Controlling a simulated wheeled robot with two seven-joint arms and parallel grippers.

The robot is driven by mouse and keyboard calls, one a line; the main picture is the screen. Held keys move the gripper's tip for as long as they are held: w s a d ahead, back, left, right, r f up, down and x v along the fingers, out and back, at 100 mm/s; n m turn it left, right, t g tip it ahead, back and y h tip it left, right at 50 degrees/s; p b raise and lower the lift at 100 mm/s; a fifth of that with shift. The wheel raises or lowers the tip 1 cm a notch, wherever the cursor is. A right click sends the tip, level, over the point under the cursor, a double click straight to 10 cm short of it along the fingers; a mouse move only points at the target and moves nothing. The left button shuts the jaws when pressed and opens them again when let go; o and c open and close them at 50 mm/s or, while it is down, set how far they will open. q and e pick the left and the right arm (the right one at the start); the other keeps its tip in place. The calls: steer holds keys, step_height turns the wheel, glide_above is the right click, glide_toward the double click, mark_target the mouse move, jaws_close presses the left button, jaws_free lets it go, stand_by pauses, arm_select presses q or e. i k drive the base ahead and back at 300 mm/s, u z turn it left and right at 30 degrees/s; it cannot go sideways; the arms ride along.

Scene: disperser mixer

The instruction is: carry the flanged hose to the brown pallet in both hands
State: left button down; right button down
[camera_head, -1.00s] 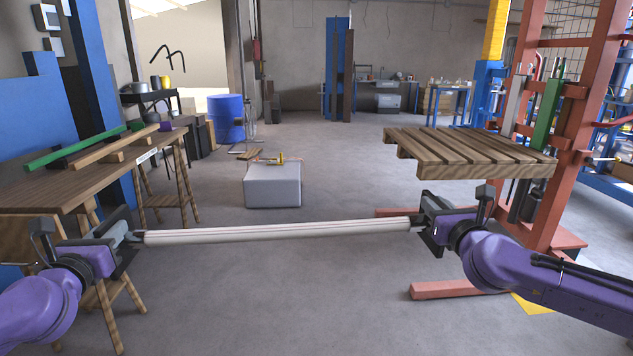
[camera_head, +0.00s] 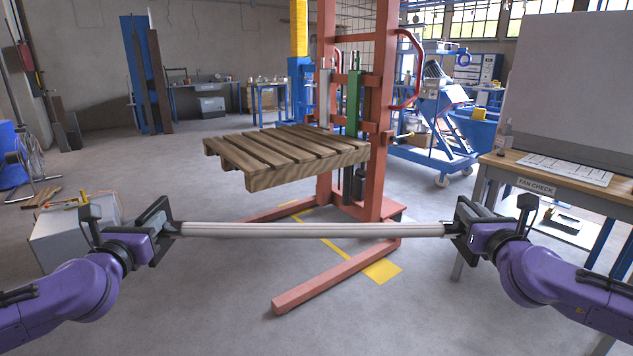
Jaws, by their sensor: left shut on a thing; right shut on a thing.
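The hose (camera_head: 310,230) is a long, pale grey, straight tube held level across the front of the view. My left gripper (camera_head: 172,230) is shut on its left end. My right gripper (camera_head: 453,229) is shut on its right end. The grippers hide the hose's ends, so I cannot make out the flanges. The brown pallet (camera_head: 290,152) is slatted wood, raised off the floor in front of the red lift frame (camera_head: 382,120). It appears beyond and above the hose in the picture, and the hose is apart from it.
A pale box (camera_head: 70,232) stands at the left, partly behind my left arm. The fan check table (camera_head: 560,180) is at the right. Floor at left centre is clear.

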mark_target(297, 145)
steer(key=z, duration=0.45)
steer(key=i, duration=2.85)
steer(key=u, duration=0.85)
steer(key=i, duration=0.7)
steer(key=u, duration=0.3)
